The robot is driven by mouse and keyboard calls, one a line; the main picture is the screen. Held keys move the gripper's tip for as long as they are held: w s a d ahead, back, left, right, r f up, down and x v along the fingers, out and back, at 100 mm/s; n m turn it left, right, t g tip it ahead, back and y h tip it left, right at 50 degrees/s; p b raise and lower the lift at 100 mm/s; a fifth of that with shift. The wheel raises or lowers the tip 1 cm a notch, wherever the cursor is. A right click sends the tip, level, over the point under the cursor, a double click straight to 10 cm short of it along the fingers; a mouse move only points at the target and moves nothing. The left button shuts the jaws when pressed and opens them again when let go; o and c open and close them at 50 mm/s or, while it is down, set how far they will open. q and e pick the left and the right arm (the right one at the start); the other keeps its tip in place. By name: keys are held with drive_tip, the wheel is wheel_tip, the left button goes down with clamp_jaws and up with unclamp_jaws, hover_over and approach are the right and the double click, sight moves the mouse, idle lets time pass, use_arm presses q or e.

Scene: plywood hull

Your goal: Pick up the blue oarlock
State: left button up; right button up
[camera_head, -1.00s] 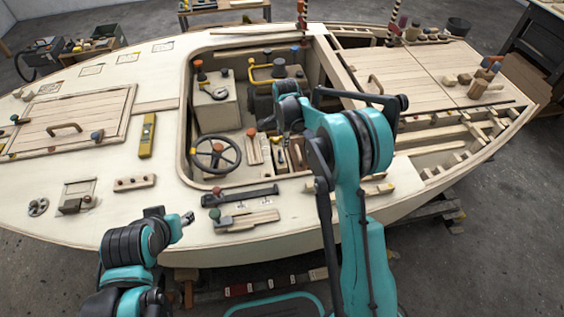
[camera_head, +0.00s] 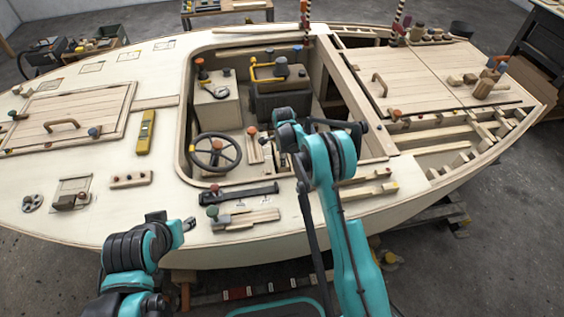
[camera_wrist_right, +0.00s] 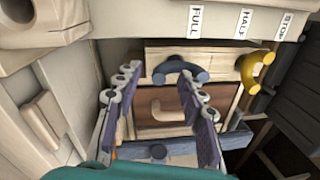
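The blue oarlock (camera_wrist_right: 181,68) is a dull blue, horned fork shape on a pale wooden ledge in the right wrist view. My right gripper (camera_wrist_right: 158,82) is open, with its two fingers apart and nothing between the pads. The oarlock lies just beyond the fingertips, nearer the right finger; I cannot tell whether they touch. In the head view, my right arm reaches into the cockpit and I cannot make out the oarlock there. My left gripper (camera_head: 188,224) is over the near deck at the lower left, its fingers too small to read.
A yellow oarlock (camera_wrist_right: 256,69) sits right of the blue one. A wooden panel with a handle (camera_wrist_right: 158,108) is below the ledge. The steering wheel (camera_head: 215,152) stands left of my right arm.

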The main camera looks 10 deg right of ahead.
drive_tip(key=shift+f, duration=0.1)
drive_tip(key=shift+c, duration=0.9)
clamp_jaws()
wheel_tip(320, 180, up, 10)
drive_tip(key=p, duration=0.4)
